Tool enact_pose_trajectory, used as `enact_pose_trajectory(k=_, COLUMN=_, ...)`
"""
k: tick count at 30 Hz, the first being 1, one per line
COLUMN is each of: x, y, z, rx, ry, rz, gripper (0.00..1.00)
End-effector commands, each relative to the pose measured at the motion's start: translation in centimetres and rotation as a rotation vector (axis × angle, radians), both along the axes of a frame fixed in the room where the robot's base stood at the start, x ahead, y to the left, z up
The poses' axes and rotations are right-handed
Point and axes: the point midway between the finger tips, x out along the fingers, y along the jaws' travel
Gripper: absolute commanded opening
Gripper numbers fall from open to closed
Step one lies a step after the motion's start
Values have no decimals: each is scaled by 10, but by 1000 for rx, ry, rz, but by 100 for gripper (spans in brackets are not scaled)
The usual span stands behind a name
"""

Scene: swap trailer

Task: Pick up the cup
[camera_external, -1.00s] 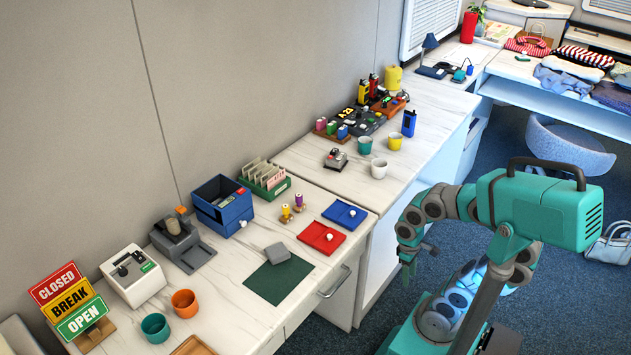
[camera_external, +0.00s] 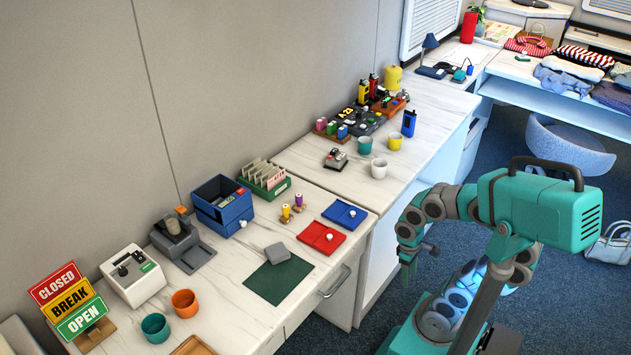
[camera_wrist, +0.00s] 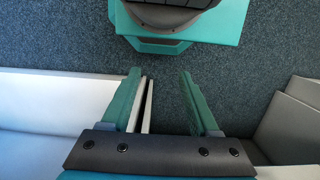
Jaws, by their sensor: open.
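Several cups stand on the counters in the external view; I cannot tell which one is meant. A teal cup (camera_external: 155,328) and an orange-brown cup (camera_external: 185,303) stand at the near left end of the counter. A white cup (camera_external: 379,168), a green cup (camera_external: 365,145) and a yellow cup (camera_external: 395,141) stand on the farther counter. My gripper (camera_external: 405,276) hangs beside the counter on its right, well apart from every cup. In the wrist view my gripper (camera_wrist: 158,85) is open and empty, above the carpet. No cup shows there.
The counter (camera_external: 222,320) holds red and blue trays, a dark green mat (camera_external: 279,278), a grey block, a blue box (camera_external: 221,205) and OPEN, BREAK and CLOSED signs. A drawer handle (camera_external: 336,283) sticks out at the front. Blue carpet lies around my base.

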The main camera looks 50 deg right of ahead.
Motion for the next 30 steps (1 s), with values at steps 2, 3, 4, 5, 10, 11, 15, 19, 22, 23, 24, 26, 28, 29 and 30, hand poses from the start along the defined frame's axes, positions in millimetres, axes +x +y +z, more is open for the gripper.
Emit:
enact_pose_trajectory(k=2, x=0, y=0, z=0, rx=0, ry=0, rz=0, gripper=71)
enact_pose_trajectory(k=3, x=0, y=0, z=0, rx=0, ry=0, rz=0, gripper=76)
enact_pose_trajectory(k=4, x=0, y=0, z=0, rx=0, ry=0, rz=0, gripper=79)
enact_pose_trajectory(k=5, x=0, y=0, z=0, rx=0, ry=0, rz=0, gripper=83)
enact_pose_trajectory(k=10, x=0, y=0, z=0, rx=0, ry=0, rz=0, gripper=100)
enact_pose_trajectory(k=11, x=0, y=0, z=0, rx=0, ry=0, rz=0, gripper=100)
enact_pose_trajectory(k=15, x=0, y=0, z=0, rx=0, ry=0, rz=0, gripper=100)
enact_pose_trajectory(k=19, x=8, y=2, z=6, rx=6, ry=-24, rz=-14, gripper=100)
enact_pose_trajectory(k=22, x=30, y=5, z=27, rx=23, ry=-96, rz=-50, gripper=100)
enact_pose_trajectory(k=23, x=39, y=7, z=36, rx=31, ry=-124, rz=-67, gripper=100)
enact_pose_trajectory(k=24, x=50, y=8, z=50, rx=42, ry=-165, rz=-90, gripper=100)
enact_pose_trajectory(k=26, x=69, y=11, z=75, rx=65, ry=-236, rz=-129, gripper=100)
enact_pose_trajectory(k=28, x=89, y=14, z=106, rx=93, ry=-316, rz=-173, gripper=100)
enact_pose_trajectory(k=29, x=95, y=14, z=118, rx=104, ry=-348, rz=-191, gripper=100)
enact_pose_trajectory(k=30, x=103, y=15, z=135, rx=119, ry=-389, rz=-213, gripper=100)
